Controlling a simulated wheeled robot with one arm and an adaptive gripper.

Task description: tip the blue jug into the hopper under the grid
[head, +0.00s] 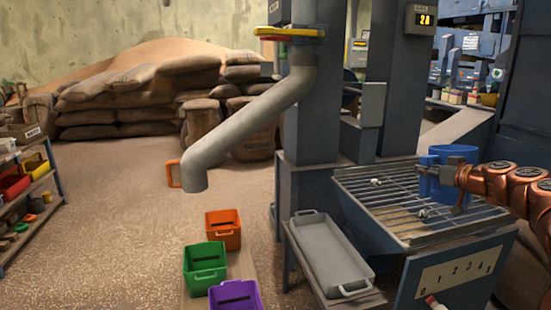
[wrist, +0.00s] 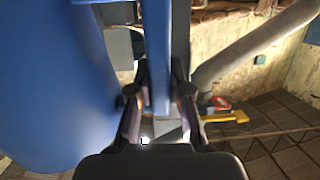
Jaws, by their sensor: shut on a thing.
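The blue jug (head: 438,188) is above the grid (head: 385,197), towards its right rear part, and looks roughly upright. What is inside the jug cannot be seen. My gripper (head: 455,176) comes in from the right and is shut on the jug's handle. In the wrist view the jug (wrist: 45,90) fills the left side, and its handle (wrist: 157,55) runs between the fingers of my gripper (wrist: 160,102). The hopper (head: 362,225) is the blue-grey box under the grid. Tan grain shows below the bars, and small pale lumps lie on the grid.
A grey tray (head: 322,247) sits left of the hopper. Orange (head: 223,237), green (head: 205,277) and purple (head: 236,299) bins stand on the left. A grey spout pipe (head: 245,128) hangs above them. A dark column (head: 395,85) rises behind the grid. Open floor lies further left.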

